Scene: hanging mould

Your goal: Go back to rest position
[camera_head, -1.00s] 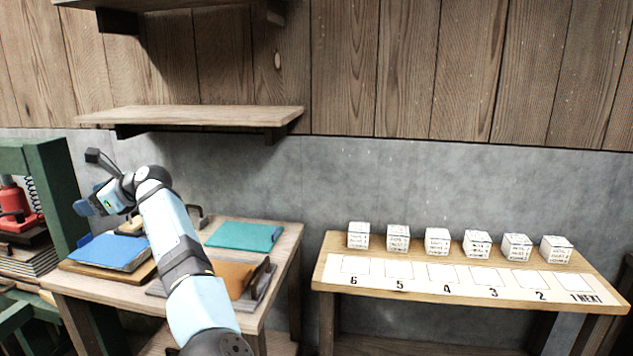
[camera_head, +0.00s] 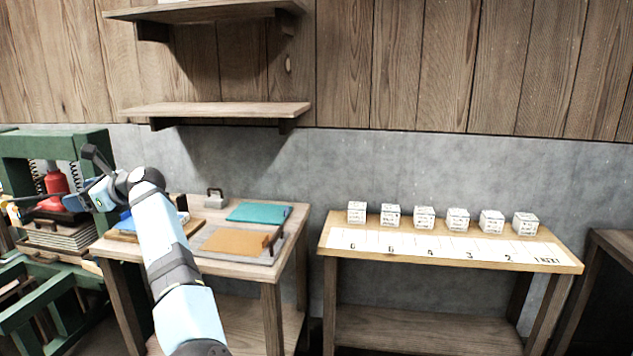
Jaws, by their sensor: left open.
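My left arm comes up from the bottom of the head view, its pale blue links crossing in front of the left table. My left gripper (camera_head: 74,204) is at the arm's far end, at the left of the view, between the table and the green press. It is open, and I see nothing held in it. My right gripper is not in view.
The left table (camera_head: 232,266) holds a blue item, an orange sheet (camera_head: 234,242) and a teal sheet (camera_head: 258,213). A green press (camera_head: 92,147) with a red jack (camera_head: 53,186) stands left. Several white boxes stand on the numbered table (camera_head: 340,256). Shelves (camera_head: 215,109) hang above.

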